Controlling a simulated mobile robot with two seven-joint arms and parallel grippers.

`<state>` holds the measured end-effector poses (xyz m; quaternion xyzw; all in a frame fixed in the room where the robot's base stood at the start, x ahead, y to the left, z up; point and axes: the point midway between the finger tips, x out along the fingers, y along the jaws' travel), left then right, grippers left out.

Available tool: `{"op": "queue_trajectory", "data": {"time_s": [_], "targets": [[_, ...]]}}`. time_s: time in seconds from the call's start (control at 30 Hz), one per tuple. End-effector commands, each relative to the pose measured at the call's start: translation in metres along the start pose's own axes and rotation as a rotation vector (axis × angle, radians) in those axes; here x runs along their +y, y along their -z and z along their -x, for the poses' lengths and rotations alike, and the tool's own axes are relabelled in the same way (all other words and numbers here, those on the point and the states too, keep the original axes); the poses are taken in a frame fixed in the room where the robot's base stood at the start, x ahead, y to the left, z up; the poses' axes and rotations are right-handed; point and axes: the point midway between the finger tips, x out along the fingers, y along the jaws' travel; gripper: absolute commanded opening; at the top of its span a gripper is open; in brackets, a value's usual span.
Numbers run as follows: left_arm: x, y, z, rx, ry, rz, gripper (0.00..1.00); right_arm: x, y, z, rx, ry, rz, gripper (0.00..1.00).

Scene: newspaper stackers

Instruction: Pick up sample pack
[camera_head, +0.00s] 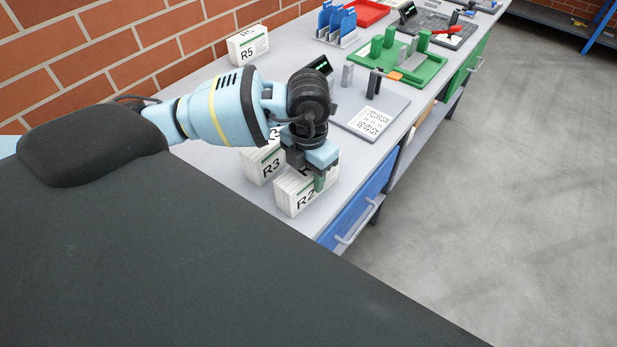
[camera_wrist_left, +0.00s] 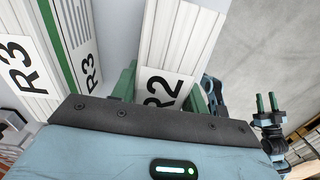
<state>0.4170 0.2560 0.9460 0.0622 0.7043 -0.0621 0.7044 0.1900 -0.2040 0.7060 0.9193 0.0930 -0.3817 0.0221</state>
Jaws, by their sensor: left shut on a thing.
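A white pack labelled R2 (camera_head: 297,203) stands on the near end of the grey bench. My left gripper (camera_head: 309,174) points down over it and is shut on it, with a green finger against its side. In the left wrist view the R2 pack (camera_wrist_left: 168,88) sits between the green fingers, its label facing me. I cannot tell whether it touches the bench. My right gripper (camera_wrist_left: 266,102) shows small at the right of the left wrist view, its two green fingers apart and nothing between them.
Packs labelled R3 (camera_head: 263,168) stand close beside R2. A pack labelled R5 (camera_head: 248,46) is farther back by the brick wall. A grey board with a printed sheet (camera_head: 370,122), a green tray (camera_head: 412,75) and a red tray (camera_head: 366,12) lie along the bench. The floor at right is clear.

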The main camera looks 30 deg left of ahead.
Motion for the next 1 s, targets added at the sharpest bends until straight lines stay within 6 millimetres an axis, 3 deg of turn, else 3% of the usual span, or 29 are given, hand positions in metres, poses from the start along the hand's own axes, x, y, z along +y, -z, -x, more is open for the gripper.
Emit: {"op": "queue_trajectory", "data": {"time_s": [0.27,0.53,1.0], "targets": [[0.0,-0.001,0.005,-0.004,0.0,0.0,0.06,0.0,0.0,0.0,-0.001,0.0,0.0,0.42],[0.0,-0.001,0.039,-0.007,0.001,-0.001,0.06,-0.001,-0.004,0.0,-0.008,0.001,-0.004,0.42],[-0.071,0.083,0.046,-0.003,0.002,-0.007,0.06,-0.002,0.0,0.0,0.001,0.0,-0.008,0.42]]}}
